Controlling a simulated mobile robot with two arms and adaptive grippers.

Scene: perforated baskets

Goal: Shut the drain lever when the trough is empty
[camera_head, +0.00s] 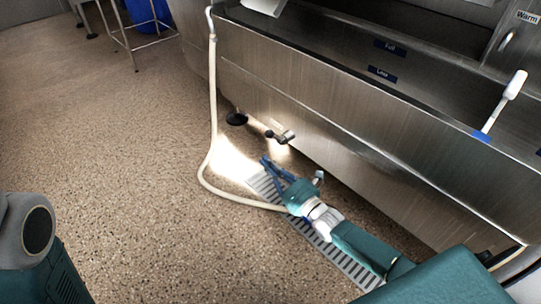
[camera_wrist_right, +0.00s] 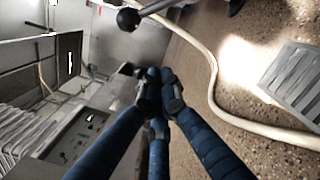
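The drain lever (camera_head: 281,135), with a black ball knob, sticks out below the trough's front. In the right wrist view the lever's knob (camera_wrist_right: 128,19) is at the top, beyond the fingertips. My right gripper (camera_head: 265,163) is low over the floor, just below the lever and apart from it. Its blue fingers (camera_wrist_right: 158,85) converge with their tips together, holding nothing. My left gripper is out of view.
A pale hose (camera_head: 212,110) hangs from the trough's left end and curves across the floor behind my right wrist. A floor grate (camera_head: 345,262) lies beneath my right arm. The left floor is open.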

